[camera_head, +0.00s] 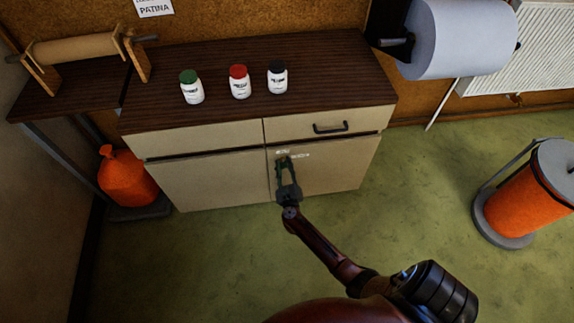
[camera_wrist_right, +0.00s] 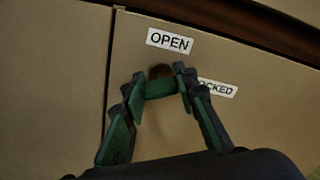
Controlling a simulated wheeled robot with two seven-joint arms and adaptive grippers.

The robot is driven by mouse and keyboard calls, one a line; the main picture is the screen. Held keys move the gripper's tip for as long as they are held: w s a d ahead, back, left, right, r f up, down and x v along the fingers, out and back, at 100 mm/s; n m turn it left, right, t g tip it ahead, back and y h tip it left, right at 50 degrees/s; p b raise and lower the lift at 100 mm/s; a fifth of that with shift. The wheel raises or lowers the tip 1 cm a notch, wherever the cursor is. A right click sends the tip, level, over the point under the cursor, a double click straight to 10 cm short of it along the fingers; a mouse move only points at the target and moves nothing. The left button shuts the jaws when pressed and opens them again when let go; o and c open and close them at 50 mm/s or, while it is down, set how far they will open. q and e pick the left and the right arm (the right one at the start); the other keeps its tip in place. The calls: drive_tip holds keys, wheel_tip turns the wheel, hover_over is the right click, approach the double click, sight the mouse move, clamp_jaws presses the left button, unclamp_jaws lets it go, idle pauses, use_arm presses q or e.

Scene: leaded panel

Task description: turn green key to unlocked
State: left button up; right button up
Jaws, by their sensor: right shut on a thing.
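The green key (camera_wrist_right: 160,88) sits at a round dark lock in the right cabinet door (camera_head: 335,175). In the right wrist view its green bow lies level between my fingertips, below the OPEN label (camera_wrist_right: 170,41) and left of a partly hidden label ending in "OCKED" (camera_wrist_right: 217,88). My right gripper (camera_head: 285,165) is at the upper left of that door; its fingertips (camera_wrist_right: 161,84) are closed on the key from both sides. The key itself is mostly hidden by the gripper in the head view. My left gripper is not in view.
The cabinet top (camera_head: 330,75) holds a green-capped jar (camera_head: 191,88), a red-capped jar (camera_head: 239,83) and a dark-capped jar (camera_head: 278,79). A drawer handle (camera_head: 331,127) juts out above the right door. An orange bin (camera_head: 530,205) stands at the right; open green floor lies in front.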

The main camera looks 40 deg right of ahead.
drive_tip(key=n+p, duration=0.3)
drive_tip(key=n, duration=0.5)
drive_tip(key=shift+w+a, duration=0.1)
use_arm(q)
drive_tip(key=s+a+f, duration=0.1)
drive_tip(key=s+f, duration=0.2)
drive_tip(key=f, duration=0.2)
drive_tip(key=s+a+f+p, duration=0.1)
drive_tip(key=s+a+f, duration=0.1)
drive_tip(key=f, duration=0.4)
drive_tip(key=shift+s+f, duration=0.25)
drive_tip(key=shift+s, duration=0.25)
use_arm(e)
drive_tip(key=shift+f+n, duration=0.15)
drive_tip(key=shift+n, duration=1.45)
drive_tip(key=o, duration=1.2)
drive_tip(key=shift+c, duration=0.2)
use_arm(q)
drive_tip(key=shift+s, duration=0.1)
use_arm(e)
drive_tip(key=v, duration=0.7)
drive_tip(key=shift+s, duration=0.25)
